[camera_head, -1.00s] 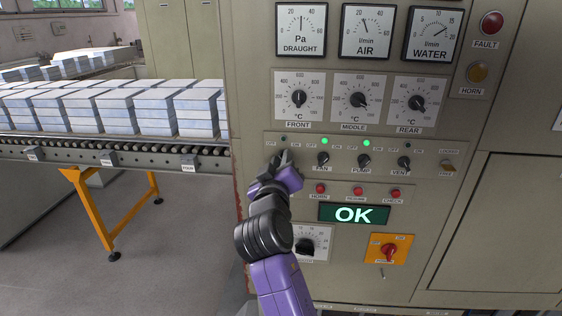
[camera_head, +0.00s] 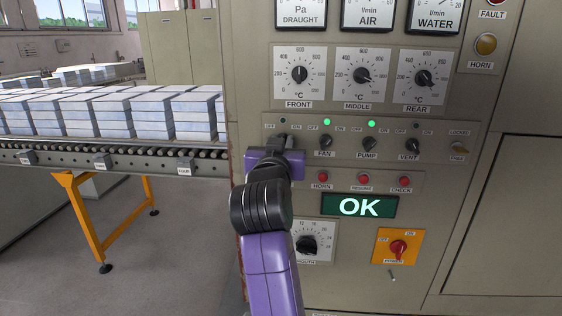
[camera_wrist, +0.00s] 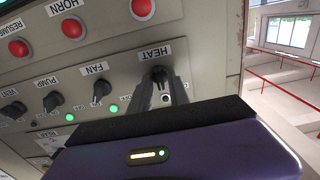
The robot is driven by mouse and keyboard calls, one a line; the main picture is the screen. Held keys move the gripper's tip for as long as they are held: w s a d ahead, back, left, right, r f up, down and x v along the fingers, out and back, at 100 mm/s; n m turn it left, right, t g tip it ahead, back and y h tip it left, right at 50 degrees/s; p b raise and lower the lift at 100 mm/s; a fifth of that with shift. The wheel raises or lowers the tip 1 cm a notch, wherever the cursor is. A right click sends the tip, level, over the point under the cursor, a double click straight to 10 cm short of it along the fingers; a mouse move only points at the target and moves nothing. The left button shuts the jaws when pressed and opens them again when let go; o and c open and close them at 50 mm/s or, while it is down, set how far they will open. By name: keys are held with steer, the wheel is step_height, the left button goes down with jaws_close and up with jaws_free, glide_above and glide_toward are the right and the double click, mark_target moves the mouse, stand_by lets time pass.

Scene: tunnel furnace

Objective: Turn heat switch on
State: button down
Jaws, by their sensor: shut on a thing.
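The heat switch (camera_wrist: 159,73) is a black rotary knob beside the HEAT label on the beige panel, seen upside down in the wrist view. My gripper (camera_wrist: 162,84) is shut on it, with one finger on each side of the knob. In the head view my gripper (camera_head: 284,143) covers the heat switch at the left end of the switch row. The small lamp (camera_head: 283,121) above it is dark. The knob's exact pointing direction is hard to tell behind the fingers.
The fan (camera_head: 325,143), pump (camera_head: 369,143) and vent (camera_head: 412,145) knobs are to the right. The fan and pump lamps glow green; the vent lamp is dark. Red buttons (camera_head: 320,177) and a lit OK display (camera_head: 359,205) sit below. A roller conveyor (camera_head: 120,163) with stacked blocks stands left.

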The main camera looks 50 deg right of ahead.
steer(key=shift+s+m+b, duration=0.1)
steer(key=shift+m+b, duration=3.4)
steer(key=shift+b, duration=0.2)
steer(key=c, duration=1.5)
jaws_free()
steer(key=b+v, duration=0.1)
steer(key=v, duration=0.6)
steer(key=shift+s+a, duration=0.25)
steer(key=shift+a, duration=0.05)
